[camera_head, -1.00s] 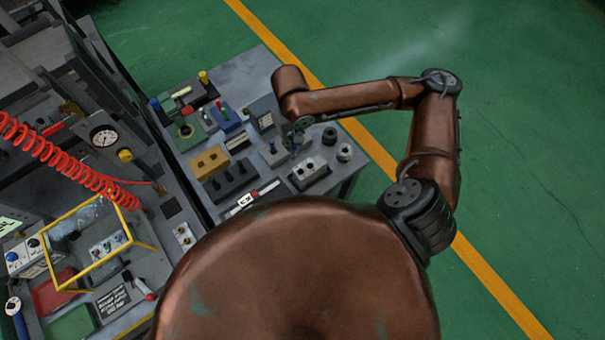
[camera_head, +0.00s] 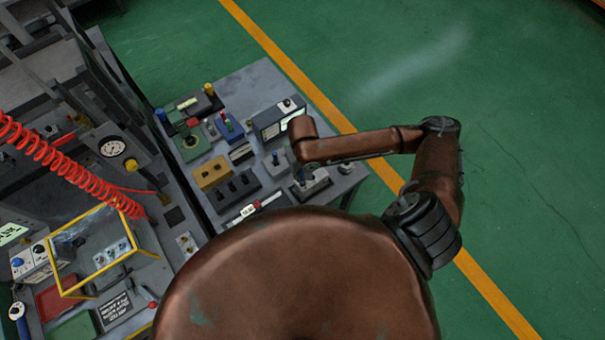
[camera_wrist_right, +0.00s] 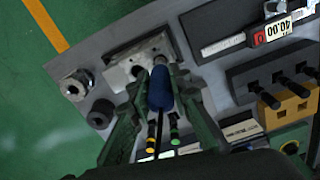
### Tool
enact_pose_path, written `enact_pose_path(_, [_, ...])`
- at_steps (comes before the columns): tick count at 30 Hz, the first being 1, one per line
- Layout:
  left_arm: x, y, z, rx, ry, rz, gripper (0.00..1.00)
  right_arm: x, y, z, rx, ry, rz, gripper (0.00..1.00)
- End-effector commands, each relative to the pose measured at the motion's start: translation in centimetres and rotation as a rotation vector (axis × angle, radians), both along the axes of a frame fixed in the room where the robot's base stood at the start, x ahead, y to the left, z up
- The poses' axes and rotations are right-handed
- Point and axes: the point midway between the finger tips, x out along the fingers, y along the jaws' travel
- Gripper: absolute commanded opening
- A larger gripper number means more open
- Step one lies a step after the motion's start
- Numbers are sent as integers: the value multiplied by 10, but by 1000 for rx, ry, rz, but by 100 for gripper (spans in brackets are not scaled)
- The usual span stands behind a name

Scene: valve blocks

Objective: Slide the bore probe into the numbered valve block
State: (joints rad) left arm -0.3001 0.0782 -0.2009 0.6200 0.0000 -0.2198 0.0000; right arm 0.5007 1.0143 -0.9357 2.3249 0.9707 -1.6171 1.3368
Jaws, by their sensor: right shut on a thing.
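My right gripper (camera_wrist_right: 158,105) is shut on a blue handle (camera_wrist_right: 161,88), taken to be the bore probe, in the right wrist view. A light grey block (camera_wrist_right: 124,72) with holes in its top, which looks like the valve block, lies just beyond the handle. The handle's far end meets or overlaps the block; I cannot tell whether the probe is in a bore. No number is readable on the block. In the head view my right gripper (camera_head: 307,172) is over this block (camera_head: 316,186) and partly hides it. My left gripper is not in view.
Round metal fittings (camera_wrist_right: 76,86) lie beside the grey block. A yellow wire frame (camera_head: 105,222) and red coiled hose are left.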

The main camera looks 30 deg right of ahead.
Motion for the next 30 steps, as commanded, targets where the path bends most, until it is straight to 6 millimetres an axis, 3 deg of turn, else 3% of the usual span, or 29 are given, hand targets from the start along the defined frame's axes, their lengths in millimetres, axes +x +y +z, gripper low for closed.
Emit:
enact_pose_path(14, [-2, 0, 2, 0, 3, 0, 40, 0, 0, -8, 0, -1, -1, 0])
enact_pose_path(15, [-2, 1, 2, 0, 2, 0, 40, 0, 0, -9, 0, -1, -1, 19])
enact_pose_path(21, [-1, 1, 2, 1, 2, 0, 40, 0, 0, -9, 0, -1, -1, 33])
enact_pose_path(30, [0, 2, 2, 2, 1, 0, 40, 0, 0, -8, 0, -1, 0, 35])
